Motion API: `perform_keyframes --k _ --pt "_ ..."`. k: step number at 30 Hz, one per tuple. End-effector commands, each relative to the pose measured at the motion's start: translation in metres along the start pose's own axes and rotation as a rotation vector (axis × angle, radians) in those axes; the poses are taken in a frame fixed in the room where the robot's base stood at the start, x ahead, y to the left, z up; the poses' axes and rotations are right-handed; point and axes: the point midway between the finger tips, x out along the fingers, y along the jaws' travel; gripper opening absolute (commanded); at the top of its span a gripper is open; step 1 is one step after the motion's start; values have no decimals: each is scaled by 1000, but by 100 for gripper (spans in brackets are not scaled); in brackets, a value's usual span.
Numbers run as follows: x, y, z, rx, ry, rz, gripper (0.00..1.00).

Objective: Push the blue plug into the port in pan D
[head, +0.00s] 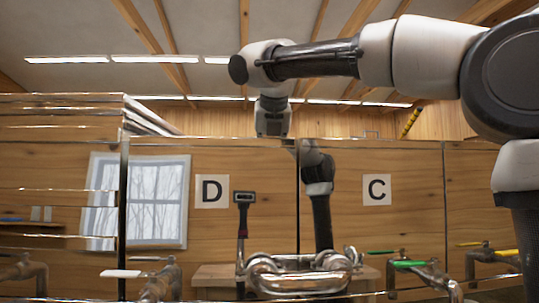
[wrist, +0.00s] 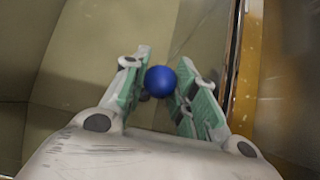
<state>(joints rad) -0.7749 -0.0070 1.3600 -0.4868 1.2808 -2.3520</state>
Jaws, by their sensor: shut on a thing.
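The blue plug shows as a round blue knob (wrist: 160,81) between the two green-padded fingers of my gripper (wrist: 167,76) in the wrist view. My gripper is shut on it. In the head view my gripper (head: 273,120) points down behind the top edge of the shiny pan front, near the line between the D and C sections, so its fingertips and the plug are hidden there. Pan D bears a white sign with a D (head: 212,191). The port does not show in either view, so I cannot tell how the plug sits relative to it.
A tan metallic surface (wrist: 80,60) lies below my gripper in the wrist view. An upright wall with an amber-coloured edge (wrist: 247,70) runs close on the right. In the head view, a sign with a C (head: 377,190) and several valves, one green-handled (head: 409,264), show on the right.

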Motion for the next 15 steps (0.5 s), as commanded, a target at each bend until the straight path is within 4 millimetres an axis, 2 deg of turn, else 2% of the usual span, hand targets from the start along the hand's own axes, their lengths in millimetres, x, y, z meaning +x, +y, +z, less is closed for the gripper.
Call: perform_keyframes --k 15 --pt "6 0 -5 -1 3 -2 0"
